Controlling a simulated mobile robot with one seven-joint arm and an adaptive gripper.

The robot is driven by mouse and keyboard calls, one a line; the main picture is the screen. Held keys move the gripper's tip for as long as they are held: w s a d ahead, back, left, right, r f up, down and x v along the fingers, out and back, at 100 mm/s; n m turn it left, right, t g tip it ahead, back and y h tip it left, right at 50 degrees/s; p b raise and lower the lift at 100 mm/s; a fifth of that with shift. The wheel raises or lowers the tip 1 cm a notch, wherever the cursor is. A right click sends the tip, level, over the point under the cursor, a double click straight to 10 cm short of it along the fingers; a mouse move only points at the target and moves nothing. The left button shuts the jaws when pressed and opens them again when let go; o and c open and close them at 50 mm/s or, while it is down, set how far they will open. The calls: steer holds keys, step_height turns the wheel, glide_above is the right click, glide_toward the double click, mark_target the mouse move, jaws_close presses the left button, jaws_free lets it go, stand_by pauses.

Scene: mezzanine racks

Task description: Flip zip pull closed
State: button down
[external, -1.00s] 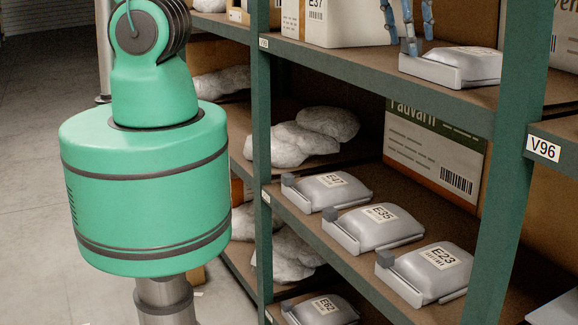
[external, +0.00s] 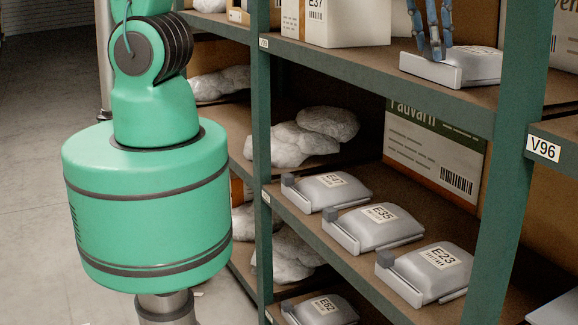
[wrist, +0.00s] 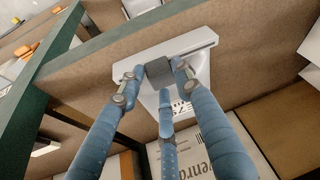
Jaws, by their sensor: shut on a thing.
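A pale pouch (external: 478,65) lies on the upper shelf with a white rail (external: 430,70) along its front edge. In the wrist view the rail (wrist: 200,44) runs slantwise, and a dark grey block, the zip pull (wrist: 159,72), sits partway along it, away from both ends. My gripper (external: 432,52) has blue fingers reaching down to the rail. In the wrist view my gripper (wrist: 158,76) is shut on the pull, with a fingertip at each side. The third finger lies over the pouch and hides part of its label. The pull is hidden by the fingers in the external view.
A green rack post (external: 510,150) stands right of the pouch. A white box (external: 340,20) is to its left on the same shelf. Several similar pouches, such as E35 (external: 375,228), lie on the shelf below, with a carton (external: 435,150) behind.

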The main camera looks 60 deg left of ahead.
steer(key=d+b, duration=0.1)
steer(key=d, duration=0.3)
steer(key=shift+s+d+f, duration=0.1)
steer(key=shift+d, duration=0.1)
steer(key=c, duration=1.3)
jaws_free()
steer(key=shift+o, duration=0.2)
steer(key=v, duration=1.2)
steer(key=shift+a, duration=0.15)
